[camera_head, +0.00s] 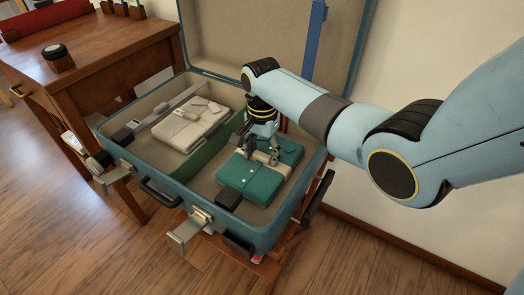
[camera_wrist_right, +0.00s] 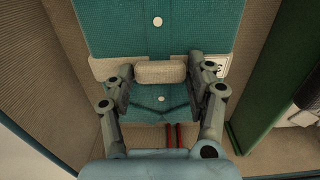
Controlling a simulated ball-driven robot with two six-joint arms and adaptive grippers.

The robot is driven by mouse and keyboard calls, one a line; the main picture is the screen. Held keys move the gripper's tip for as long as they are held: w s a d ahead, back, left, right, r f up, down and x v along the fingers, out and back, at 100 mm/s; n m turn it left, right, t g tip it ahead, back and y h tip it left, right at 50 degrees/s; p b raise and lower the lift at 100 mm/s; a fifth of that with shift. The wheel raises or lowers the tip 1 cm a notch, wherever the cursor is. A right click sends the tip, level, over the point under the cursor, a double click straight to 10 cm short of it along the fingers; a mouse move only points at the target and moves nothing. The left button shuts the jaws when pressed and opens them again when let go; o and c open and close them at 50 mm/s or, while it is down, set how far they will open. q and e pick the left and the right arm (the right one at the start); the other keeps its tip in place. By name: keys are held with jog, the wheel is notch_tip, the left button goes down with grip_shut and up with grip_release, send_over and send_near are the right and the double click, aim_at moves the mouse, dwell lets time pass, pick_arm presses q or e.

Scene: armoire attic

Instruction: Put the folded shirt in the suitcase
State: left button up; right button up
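The open suitcase (camera_head: 160,207) has two compartments split by a green divider (camera_head: 212,152). The teal folded shirt (camera_head: 240,178), with a beige grip piece across it, lies in the right compartment. In the right wrist view the shirt (camera_wrist_right: 155,35) fills the top middle. My right gripper (camera_head: 263,153) is low over this shirt. In the right wrist view its fingers (camera_wrist_right: 160,75) sit at both ends of the beige piece, with no clear gap. A cream folded shirt (camera_head: 187,127) lies in the left compartment. My left gripper is not in view.
The raised lid (camera_head: 225,35) with a blue strap (camera_head: 315,45) stands behind. A wooden desk (camera_head: 95,60) with a small dark round item (camera_head: 56,54) is at left. Open latches (camera_head: 185,232) stick out in front. A wall is at right; the floor is clear in front.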

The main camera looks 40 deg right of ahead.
aim_at(262, 154)
jog(key=o, duration=0.3)
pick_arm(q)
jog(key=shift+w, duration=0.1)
pick_arm(e)
jog(key=shift+r, duration=0.15)
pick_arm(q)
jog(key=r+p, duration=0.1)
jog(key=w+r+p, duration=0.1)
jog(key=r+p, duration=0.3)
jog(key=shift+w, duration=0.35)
pick_arm(e)
notch_tip(262, 154, up, 12)
